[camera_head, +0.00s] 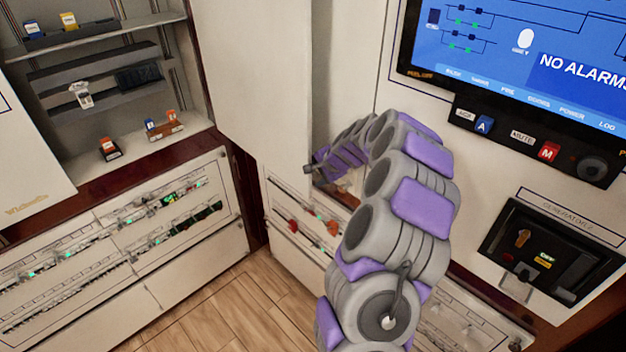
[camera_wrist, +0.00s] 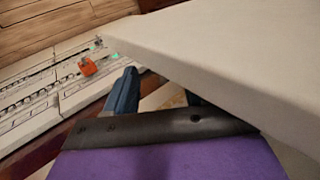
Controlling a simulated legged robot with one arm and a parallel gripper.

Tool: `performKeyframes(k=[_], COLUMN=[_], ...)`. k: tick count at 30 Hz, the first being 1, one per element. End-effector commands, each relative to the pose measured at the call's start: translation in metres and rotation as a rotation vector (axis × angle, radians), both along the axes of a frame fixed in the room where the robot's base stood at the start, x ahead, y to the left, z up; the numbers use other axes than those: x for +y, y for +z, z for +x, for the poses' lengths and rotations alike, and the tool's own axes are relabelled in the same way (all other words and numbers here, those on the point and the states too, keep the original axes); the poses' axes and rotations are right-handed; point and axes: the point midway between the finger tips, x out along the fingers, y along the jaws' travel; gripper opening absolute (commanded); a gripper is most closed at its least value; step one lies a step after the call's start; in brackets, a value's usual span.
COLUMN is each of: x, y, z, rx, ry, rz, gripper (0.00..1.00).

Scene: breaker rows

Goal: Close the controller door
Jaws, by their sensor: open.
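The controller door, seemingly the tall white panel (camera_head: 262,75), stands swung out from the cabinet in the middle of the head view. In the wrist view the white panel (camera_wrist: 230,60) fills the upper right. My gripper (camera_head: 312,170) is beside the panel's lower right edge, in front of the cabinet opening. In the wrist view my gripper (camera_wrist: 160,86) shows two blue fingers spread apart with nothing seen between them. The panel's edge covers part of the right finger. I cannot tell whether they touch.
Breaker rows with orange-red handles (camera_head: 310,222) lie below the opening. Left, an open cabinet has shelves (camera_head: 85,165) with small coloured blocks. Right are a blue screen (camera_head: 520,50) and a generator panel (camera_head: 550,250). Wooden floor (camera_head: 215,310) is clear at the bottom.

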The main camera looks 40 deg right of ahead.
Motion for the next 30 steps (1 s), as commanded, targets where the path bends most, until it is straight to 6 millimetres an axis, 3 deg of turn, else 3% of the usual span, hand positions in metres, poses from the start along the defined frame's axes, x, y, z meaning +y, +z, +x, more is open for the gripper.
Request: performKeyframes(k=[4,16,30], x=[0.002,0.001,0.002], y=[-0.013,-0.017,-0.017], z=[0.010,0.015,0.014], rx=[0.000,-0.001,-0.001], ry=[0.000,0.000,0.000], rz=[-0.002,-0.002,-0.003], gripper=[0.55,0.55,0.11])
